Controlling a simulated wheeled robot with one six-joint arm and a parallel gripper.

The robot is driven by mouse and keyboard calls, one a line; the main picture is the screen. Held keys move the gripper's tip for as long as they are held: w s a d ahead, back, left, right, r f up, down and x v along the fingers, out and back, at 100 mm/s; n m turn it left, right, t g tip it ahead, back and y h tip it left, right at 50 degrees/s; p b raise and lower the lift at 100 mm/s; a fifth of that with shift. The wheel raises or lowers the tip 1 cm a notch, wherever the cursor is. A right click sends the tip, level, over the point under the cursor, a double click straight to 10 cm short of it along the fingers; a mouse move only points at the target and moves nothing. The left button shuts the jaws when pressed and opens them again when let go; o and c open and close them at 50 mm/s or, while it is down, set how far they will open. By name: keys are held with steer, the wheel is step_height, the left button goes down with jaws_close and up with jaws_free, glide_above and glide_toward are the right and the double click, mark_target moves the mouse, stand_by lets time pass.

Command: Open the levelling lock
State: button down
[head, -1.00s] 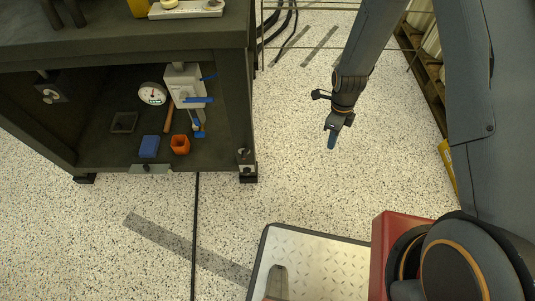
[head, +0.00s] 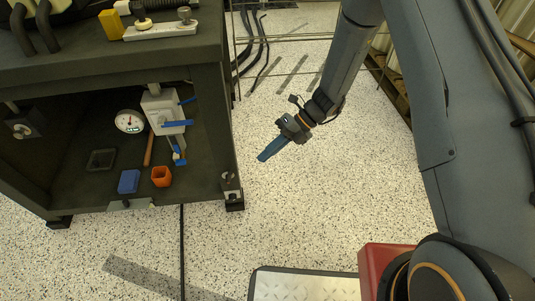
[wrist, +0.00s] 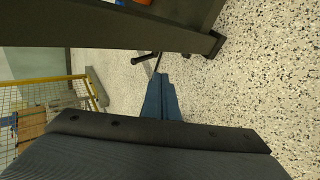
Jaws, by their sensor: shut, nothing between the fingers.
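I cannot tell for sure which part is the levelling lock. A small round knob on a metal plate (head: 230,184) is on the bench's front right leg. A grey-white unit with blue levers (head: 163,112) stands on the lower shelf, next to a round white dial gauge (head: 129,122). My gripper (head: 264,156) is shut and empty, its blue fingers pointing down-left. It appears to the right of the bench leg in the picture and touches nothing visible. In the wrist view the closed blue fingers (wrist: 160,97) point toward the floor beside the bench.
The dark bench (head: 120,60) fills the left. Its shelf holds an orange cup (head: 161,177), a blue block (head: 129,181) and a dark tray (head: 101,159). Another knob (head: 22,130) sits inside left. Yellow fencing (wrist: 60,80) shows in the wrist view.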

mark_target(229, 175)
steer(key=s+a+f+b, duration=0.2)
steer(key=s+a+f, duration=0.1)
steer(key=a, duration=0.4)
steer(key=shift+s+a+f+b, duration=0.25)
steer(key=shift+s+a+b, duration=0.05)
steer(key=shift+s+a, duration=0.1)
steer(key=shift+r+p, duration=0.15)
steer(key=shift+p, duration=0.15)
